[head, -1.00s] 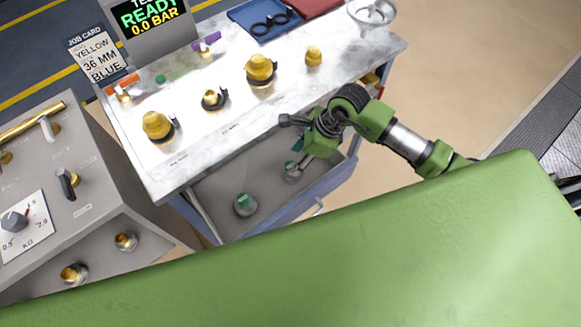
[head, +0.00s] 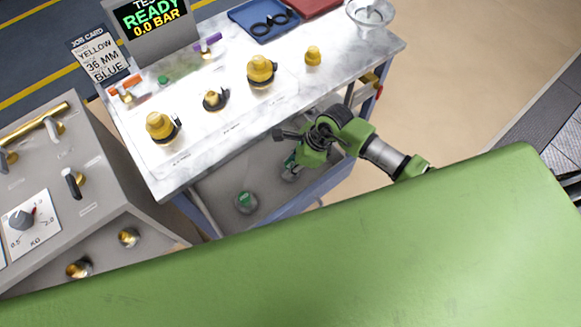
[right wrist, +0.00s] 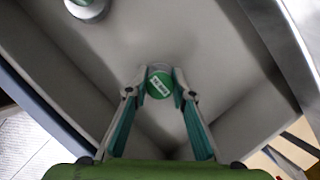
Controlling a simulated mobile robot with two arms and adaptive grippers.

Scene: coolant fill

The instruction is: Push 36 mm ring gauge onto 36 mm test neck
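A round piece with a green labelled top (right wrist: 160,85) stands in the open drawer under the table; its label is too small to read, so I cannot tell if it is the 36 mm ring gauge. My right gripper (right wrist: 160,78) is inside the drawer with its fingers spread on either side of this piece; contact is not clear. In the head view my right gripper (head: 295,160) mostly hides it. A second green-topped piece (head: 246,202) stands further left in the drawer. Brass necks (head: 128,237) stick out of the grey cabinet; which is the 36 mm neck cannot be read. My left gripper is not in view.
Several brass fittings with black parts, one of them (head: 261,70), stand on the marble tabletop (head: 230,130). A job card (head: 98,53) reads yellow, 36 mm, blue. The drawer walls (head: 320,190) surround my right gripper. A blue tray (head: 262,20) is at the back.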

